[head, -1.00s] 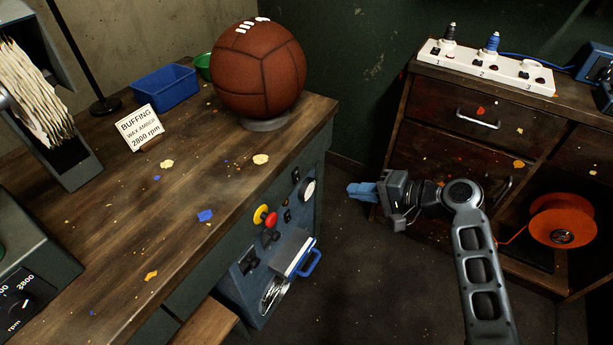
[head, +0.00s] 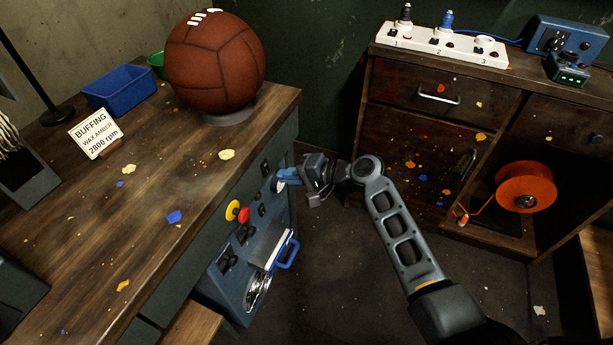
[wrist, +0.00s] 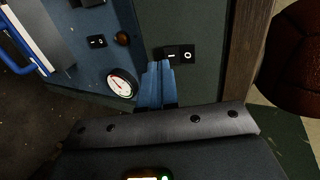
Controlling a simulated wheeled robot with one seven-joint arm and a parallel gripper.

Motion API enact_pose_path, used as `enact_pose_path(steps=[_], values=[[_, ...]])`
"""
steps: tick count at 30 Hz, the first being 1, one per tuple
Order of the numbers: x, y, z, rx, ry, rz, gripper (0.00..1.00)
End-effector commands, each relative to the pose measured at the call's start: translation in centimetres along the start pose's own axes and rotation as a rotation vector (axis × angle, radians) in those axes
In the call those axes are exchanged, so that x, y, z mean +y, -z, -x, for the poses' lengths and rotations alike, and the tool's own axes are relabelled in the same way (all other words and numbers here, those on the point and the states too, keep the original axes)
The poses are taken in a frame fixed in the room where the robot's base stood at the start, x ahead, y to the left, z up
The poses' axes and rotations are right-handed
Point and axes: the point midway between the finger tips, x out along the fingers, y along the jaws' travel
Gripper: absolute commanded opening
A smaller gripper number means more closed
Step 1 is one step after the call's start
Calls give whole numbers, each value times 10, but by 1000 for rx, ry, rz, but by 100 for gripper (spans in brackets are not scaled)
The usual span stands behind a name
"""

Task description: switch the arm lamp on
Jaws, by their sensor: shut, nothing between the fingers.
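My gripper (head: 286,176) has blue fingers that are shut and empty, beside the front panel of the workbench. In the wrist view the fingertips (wrist: 158,66) are just beside a black rocker switch (wrist: 180,54) marked I and O; I cannot tell whether they touch it. This rocker also shows in the head view (head: 266,168), just left of the fingers. A thin black pole on a round base (head: 58,114) stands at the bench's back left; its top is out of view, so I cannot tell whether it is the arm lamp. No lit lamp shows.
The panel also holds a dial gauge (wrist: 122,82), a smaller rocker (wrist: 96,41) and a red-yellow button (head: 238,212). A blue handle (head: 287,254) juts out lower down. A leather ball (head: 214,65) sits on the bench. A cabinet (head: 420,130) stands right, with open floor between.

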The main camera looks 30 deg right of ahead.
Motion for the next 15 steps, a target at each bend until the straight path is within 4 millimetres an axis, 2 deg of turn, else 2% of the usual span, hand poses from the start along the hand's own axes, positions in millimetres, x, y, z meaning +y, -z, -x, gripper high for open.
enact_pose_path(steps=[6, 15], values=[[-7, 0, -21, -1, 0, 1, 0], [-8, 0, -25, 0, 0, 0, 0]])
